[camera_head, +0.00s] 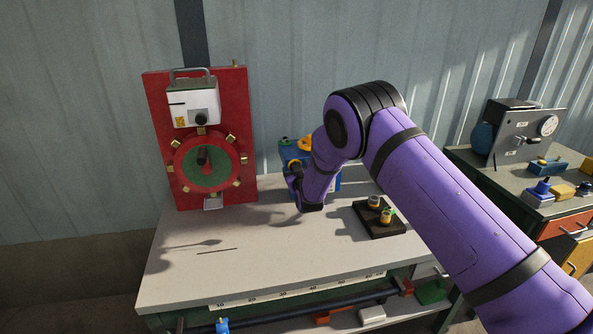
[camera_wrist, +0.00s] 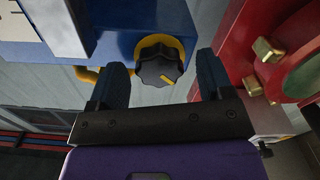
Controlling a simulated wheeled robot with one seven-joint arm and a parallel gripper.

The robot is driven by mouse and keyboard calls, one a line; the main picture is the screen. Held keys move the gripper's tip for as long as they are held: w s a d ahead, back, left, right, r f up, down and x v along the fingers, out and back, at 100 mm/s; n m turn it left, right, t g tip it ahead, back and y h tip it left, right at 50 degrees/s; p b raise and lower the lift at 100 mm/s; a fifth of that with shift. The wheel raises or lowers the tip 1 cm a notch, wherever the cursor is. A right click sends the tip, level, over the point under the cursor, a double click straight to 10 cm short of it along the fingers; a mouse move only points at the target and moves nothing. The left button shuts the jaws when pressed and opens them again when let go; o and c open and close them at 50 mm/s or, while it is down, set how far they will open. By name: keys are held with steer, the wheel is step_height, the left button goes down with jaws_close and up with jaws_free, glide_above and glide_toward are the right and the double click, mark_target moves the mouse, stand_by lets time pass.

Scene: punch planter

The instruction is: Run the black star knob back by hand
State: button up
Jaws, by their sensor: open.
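The black star knob (camera_wrist: 158,65) shows in the wrist view, with a yellow pointer mark on its face and a yellow collar behind it. It sits on a blue machine body (camera_wrist: 115,38). My gripper (camera_wrist: 160,78) is open, with one dark finger to the left of the knob and one to the right. Gaps show between the fingers and the knob, and I cannot tell how far the fingertips reach in depth. In the head view my arm hides the knob and much of the blue machine (camera_head: 290,153); my gripper (camera_head: 292,185) is only partly visible there.
A red panel (camera_head: 245,130) with a green dial stands left of the blue machine, on the bench (camera_head: 175,270). A dark block (camera_head: 380,222) with small brass-coloured parts lies right of my gripper. The bench's front left is mostly clear. Another bench (camera_head: 480,165) stands at the right.

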steer(key=v, duration=1)
steer(key=shift+s, duration=0.4)
steer(key=shift+s+d, duration=0.1)
steer(key=v, duration=1)
steer(key=shift+s, duration=0.3)
steer(key=shift+d+r, duration=0.1)
steer(key=shift+d, duration=0.05)
steer(key=s+d+r+m+g+h, duration=0.1)
steer(key=d+r+g, duration=0.1)
steer(key=d+r, duration=0.45)
steer(key=s+d+r+m+g+h, duration=0.15)
steer(key=d+r, duration=0.25)
steer(key=r, duration=0.5)
steer(key=s+d+r+m+g, duration=0.1)
steer(key=d+r+g, duration=0.1)
steer(key=d+r, duration=0.45)
steer(key=s+d+r+m+g, duration=0.1)
steer(key=s+d+r+g, duration=0.1)
steer(key=s, duration=0.9)
steer(key=s+d+r+m+g+h, duration=0.1)
steer(key=s+d+r, duration=0.4)
steer(key=s, duration=0.6)
steer(key=s+d+r+m+g+h, duration=0.1)
steer(key=s+d+r+g, duration=0.2)
steer(key=s+d, duration=0.3)
steer(key=s+r, duration=0.1)
steer(key=s, duration=0.4)
steer(key=shift+g, duration=0.35)
